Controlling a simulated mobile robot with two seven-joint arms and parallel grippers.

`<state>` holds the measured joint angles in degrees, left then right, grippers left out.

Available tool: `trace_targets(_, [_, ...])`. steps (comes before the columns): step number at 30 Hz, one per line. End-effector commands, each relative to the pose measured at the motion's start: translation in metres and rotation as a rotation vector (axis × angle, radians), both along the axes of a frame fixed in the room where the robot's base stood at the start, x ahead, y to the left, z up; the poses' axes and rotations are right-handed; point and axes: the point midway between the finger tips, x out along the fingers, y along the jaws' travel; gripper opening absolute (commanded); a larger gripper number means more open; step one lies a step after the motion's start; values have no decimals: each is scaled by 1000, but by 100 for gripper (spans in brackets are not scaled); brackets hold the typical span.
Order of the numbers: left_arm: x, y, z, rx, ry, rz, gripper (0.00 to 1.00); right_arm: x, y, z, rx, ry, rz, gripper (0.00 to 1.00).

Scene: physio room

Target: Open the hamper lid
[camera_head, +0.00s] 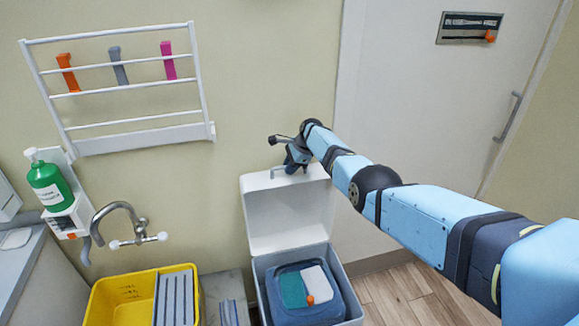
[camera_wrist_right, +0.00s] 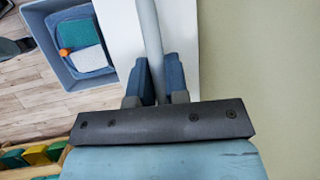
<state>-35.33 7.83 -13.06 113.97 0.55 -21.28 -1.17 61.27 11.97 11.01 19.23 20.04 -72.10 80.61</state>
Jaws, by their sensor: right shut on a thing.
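The hamper (camera_head: 352,297) is a pale grey box on the floor near the wall. Its white lid (camera_head: 290,215) is raised and stands roughly upright at the back, so the inside shows. My right gripper (camera_head: 288,167) is at the lid's top edge, shut on the grey bar handle (camera_head: 274,171). In the right wrist view the handle (camera_wrist_right: 151,35) runs between the two blue-grey fingers (camera_wrist_right: 155,84), beside the white lid (camera_wrist_right: 120,25). Inside the hamper is a blue bundle (camera_head: 325,315) with a green and a white piece and a small orange one on top. My left gripper is out of view.
A yellow tub (camera_head: 108,302) stands left of the hamper, below a wall tap (camera_head: 122,222). A white wall rack (camera_head: 140,135) hangs above. A door (camera_head: 440,130) is at the right, with bare wood floor (camera_head: 400,297) in front.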

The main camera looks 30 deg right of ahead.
Motion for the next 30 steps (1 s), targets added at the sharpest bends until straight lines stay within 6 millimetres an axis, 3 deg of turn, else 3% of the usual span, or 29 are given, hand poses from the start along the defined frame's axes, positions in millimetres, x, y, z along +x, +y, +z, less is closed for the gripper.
trace_targets(9, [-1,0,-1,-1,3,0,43,-1,0,-2,0,4,-1,0])
trace_targets(10, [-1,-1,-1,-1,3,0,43,-1,0,-2,0,4,-1,19])
trace_targets(13, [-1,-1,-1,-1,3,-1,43,-1,0,-2,0,4,-1,39])
trace_targets(23, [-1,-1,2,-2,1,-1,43,-1,-1,2,0,1,-1,39])
trace_targets(30, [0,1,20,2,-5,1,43,-9,-11,31,-2,-1,-2,39])
